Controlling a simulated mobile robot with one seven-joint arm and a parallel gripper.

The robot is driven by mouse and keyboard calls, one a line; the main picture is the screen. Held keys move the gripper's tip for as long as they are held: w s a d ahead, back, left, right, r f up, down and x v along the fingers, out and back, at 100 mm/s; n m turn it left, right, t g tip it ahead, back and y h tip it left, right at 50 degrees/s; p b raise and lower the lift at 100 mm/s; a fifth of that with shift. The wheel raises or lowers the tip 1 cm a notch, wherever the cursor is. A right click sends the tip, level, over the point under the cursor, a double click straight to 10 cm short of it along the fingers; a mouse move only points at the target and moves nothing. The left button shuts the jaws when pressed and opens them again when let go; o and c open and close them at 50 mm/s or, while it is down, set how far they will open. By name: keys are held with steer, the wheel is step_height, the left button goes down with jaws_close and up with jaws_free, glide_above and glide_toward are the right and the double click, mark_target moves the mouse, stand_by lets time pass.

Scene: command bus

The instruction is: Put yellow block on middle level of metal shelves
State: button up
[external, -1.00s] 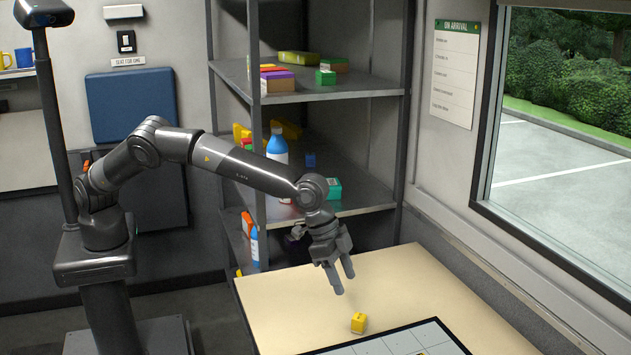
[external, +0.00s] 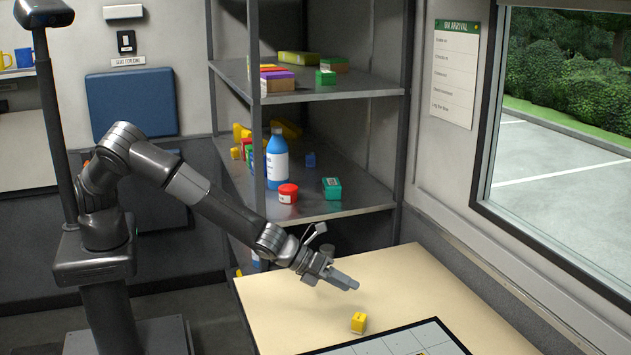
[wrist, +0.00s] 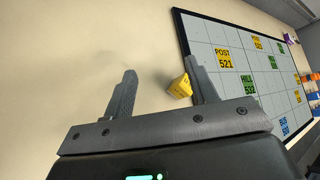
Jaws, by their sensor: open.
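The yellow block (external: 358,322) sits on the beige table near the dark-edged board. In the wrist view the yellow block (wrist: 180,86) shows just left of the right finger, partly covered by it. My gripper (external: 345,282) is open and empty, above the table and up-left of the block; it also shows in the wrist view (wrist: 162,92). The metal shelves (external: 345,208) stand behind the table. Their middle level holds a blue bottle (external: 277,165), a red jar (external: 288,193), a green box (external: 332,188) and several yellow things at the back.
The beige table (external: 285,300) is mostly clear. A gridded board (external: 400,342) lies at its front, with labelled cells in the wrist view (wrist: 240,65). The top shelf holds several coloured boxes (external: 277,82). A shelf post (external: 257,130) stands at the front. A window is on the right.

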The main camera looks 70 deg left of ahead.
mark_target(355, 315)
steer(key=s+m+h, duration=0.1)
steer(key=s+m, duration=0.1)
steer(key=m, duration=0.1)
steer(key=s+m+h, duration=0.1)
steer(key=m, duration=0.3)
steer(key=s+f+m+h, duration=0.1)
steer(key=s+m, duration=0.1)
steer(key=m, duration=0.1)
steer(key=shift+s+a+m+g+h, duration=0.15)
steer(key=shift+s+m+g+h, duration=0.15)
steer(key=shift+m, duration=0.1)
steer(key=shift+s+f+m, duration=0.1)
steer(key=shift+s+m, duration=0.2)
steer(key=shift+m, duration=0.2)
steer(key=shift+m+h, duration=0.3)
steer(key=shift+g, duration=0.3)
steer(key=x, duration=0.5)
steer(key=shift+f, duration=0.1)
steer(key=shift+d+x, duration=0.2)
steer(key=shift+x, duration=2.6)
steer(key=shift+s, duration=0.15)
jaws_close()
